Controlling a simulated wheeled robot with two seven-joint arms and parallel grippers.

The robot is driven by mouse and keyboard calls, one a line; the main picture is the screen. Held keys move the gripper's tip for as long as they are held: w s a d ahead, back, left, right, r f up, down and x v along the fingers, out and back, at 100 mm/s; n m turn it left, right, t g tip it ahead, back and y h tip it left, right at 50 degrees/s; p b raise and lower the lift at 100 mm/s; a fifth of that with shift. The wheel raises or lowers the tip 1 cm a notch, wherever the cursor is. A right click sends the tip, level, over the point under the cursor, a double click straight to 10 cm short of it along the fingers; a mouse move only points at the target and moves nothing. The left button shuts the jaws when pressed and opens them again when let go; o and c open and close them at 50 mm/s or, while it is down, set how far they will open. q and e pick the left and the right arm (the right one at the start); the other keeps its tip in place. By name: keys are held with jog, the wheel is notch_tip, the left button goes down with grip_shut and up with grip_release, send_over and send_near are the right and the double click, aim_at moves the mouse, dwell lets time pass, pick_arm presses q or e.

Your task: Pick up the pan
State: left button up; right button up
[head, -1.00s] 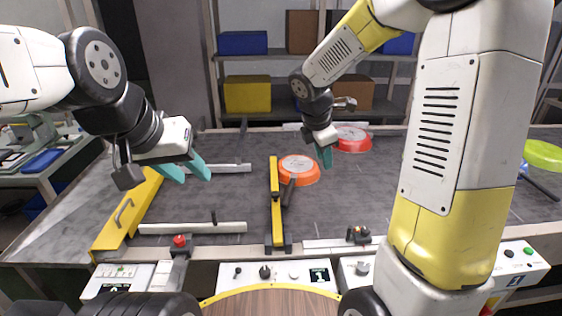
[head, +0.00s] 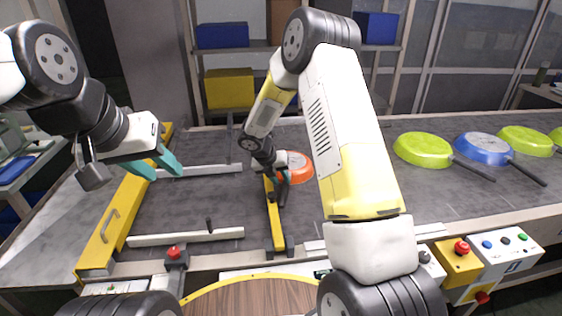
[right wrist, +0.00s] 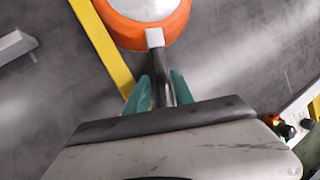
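The orange pan (head: 297,166) lies on the grey conveyor, partly hidden by my right arm in the head view. The right wrist view shows its orange rim (right wrist: 183,22), whitish disc and dark handle (right wrist: 156,62), which points toward my right gripper (right wrist: 160,88). The two teal fingers stand on either side of the handle, apart, with a gap visible on the right. My right gripper is small and partly hidden in the head view. My left gripper (head: 158,166) is open and empty above the left part of the conveyor.
A yellow bar (head: 275,222) stands just left of the orange pan. A yellow guard (head: 110,220) and white rails (head: 187,237) are farther left. Green pans (head: 423,150) and a blue pan (head: 484,149) lie on the right. Shelves with bins stand behind.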

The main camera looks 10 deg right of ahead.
aim_at(283, 185)
jog(key=x, duration=0.3)
jog(key=shift+s+d+f, duration=0.1)
jog(key=shift+f, duration=0.1)
jog(key=shift+f, duration=0.25)
dwell(0.4)
grip_shut()
jog(key=shift+a, duration=0.2)
dwell(1.1)
